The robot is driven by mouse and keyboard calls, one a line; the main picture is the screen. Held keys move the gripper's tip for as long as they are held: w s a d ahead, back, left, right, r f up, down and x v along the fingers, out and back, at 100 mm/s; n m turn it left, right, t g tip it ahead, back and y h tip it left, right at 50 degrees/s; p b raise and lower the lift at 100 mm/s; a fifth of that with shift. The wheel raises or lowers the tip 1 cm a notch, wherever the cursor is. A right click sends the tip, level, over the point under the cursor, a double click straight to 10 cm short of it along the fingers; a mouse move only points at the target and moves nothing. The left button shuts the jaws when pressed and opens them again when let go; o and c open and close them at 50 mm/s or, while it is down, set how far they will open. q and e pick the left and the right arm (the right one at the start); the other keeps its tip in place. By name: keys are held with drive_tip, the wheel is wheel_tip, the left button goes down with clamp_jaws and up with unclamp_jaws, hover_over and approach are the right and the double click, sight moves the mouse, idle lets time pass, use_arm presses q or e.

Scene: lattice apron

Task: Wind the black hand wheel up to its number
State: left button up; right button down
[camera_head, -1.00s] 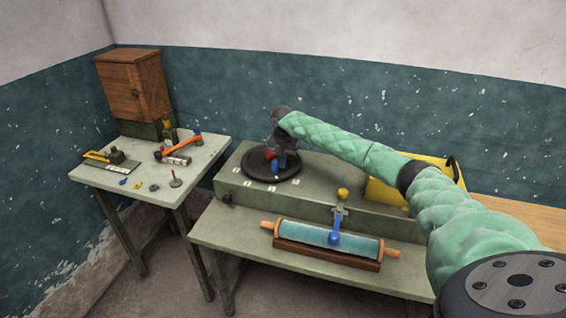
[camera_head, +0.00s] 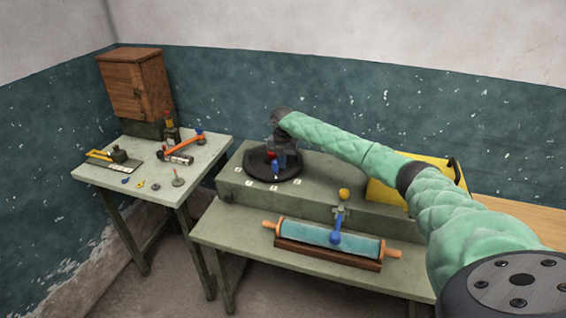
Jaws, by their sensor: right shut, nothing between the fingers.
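The black hand wheel (camera_head: 259,168) lies flat on top of the grey-green bench housing, with small white number tags (camera_head: 248,188) along its front edge; the numbers are too small to read. A blue and a red part show at my right gripper (camera_head: 277,170), which reaches down over the wheel from the right. The gripper is shut with nothing between its fingers, and its tips are at or just above the wheel. Whether it touches the wheel's handle cannot be told. My left gripper is not in view.
A roller with wooden handles (camera_head: 330,238) and a blue lever (camera_head: 337,226) lie in front of the housing. A yellow case (camera_head: 385,190) stands behind my right forearm. The left table (camera_head: 150,170) holds tools and small parts, with a wooden cabinet (camera_head: 135,84) behind.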

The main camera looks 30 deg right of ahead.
drive_tip(key=shift+w+a+p, duration=0.2)
drive_tip(key=shift+a+p, duration=0.25)
idle(1.1)
drive_tip(key=shift+d, duration=0.1)
drive_tip(key=shift+s+d+p, duration=0.2)
drive_tip(key=shift+s+d, duration=0.2)
drive_tip(key=shift+d, duration=0.2)
drive_tip(key=shift+s+d+p, duration=0.15)
drive_tip(key=shift+s+d, duration=0.2)
drive_tip(key=shift+d, duration=0.25)
drive_tip(key=shift+r, duration=0.1)
wheel_tip(320, 180, up, 8)
drive_tip(key=p, duration=0.5)
idle(0.7)
idle(0.4)
